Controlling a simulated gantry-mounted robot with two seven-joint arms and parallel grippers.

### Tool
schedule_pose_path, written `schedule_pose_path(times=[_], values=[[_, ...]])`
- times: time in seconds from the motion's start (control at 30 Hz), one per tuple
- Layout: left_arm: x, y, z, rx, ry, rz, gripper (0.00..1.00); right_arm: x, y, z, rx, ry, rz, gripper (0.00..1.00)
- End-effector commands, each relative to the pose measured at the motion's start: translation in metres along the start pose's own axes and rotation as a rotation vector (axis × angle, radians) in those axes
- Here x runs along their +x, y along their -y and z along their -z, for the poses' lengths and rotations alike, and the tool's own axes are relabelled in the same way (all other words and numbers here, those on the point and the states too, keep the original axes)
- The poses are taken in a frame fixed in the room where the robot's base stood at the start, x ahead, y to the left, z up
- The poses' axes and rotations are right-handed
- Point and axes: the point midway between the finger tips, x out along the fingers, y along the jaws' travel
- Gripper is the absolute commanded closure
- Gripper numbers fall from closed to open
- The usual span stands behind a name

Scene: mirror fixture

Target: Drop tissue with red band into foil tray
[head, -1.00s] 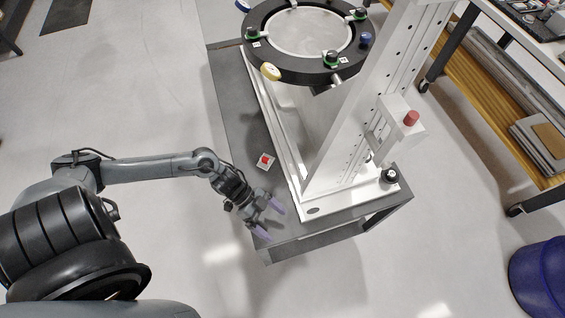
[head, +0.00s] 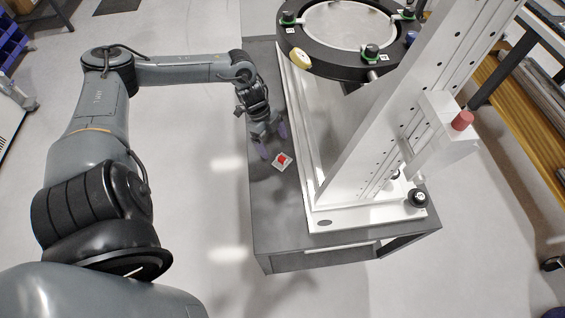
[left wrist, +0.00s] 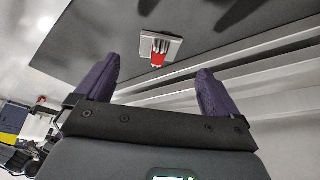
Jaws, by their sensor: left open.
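My left gripper (head: 274,145) is open with purple fingers, just behind the tray in the head view. In the left wrist view the tray lies beyond and between the fingertips (left wrist: 157,70), with nothing between them. My right gripper is not in view.
A white upright fixture (head: 405,110) with a black ring mount (head: 340,65) stands on the bench just right of the tray. A red knob (head: 462,121) sticks out from the upright. The front of the bench top (head: 280,222) is clear.

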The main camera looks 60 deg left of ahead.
Motion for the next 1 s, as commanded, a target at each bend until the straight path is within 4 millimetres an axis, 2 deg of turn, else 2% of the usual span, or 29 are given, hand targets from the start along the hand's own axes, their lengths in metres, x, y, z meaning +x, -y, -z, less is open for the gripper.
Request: schedule_pose_path(times=[0.07,0.27,0.63,1.0], values=[[0.009,0.001,0.001,0.001,-0.004,0.002,0.04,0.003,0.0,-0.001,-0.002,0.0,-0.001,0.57],[0.018,0.0,0.001,0.001,-0.002,-0.001,0.04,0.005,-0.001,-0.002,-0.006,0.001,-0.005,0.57],[0.061,-0.001,0.004,0.001,-0.002,0.0,0.04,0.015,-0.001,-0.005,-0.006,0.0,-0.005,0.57],[0.066,-0.002,0.004,0.002,0.0,-0.001,0.06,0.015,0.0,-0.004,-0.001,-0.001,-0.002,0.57]])
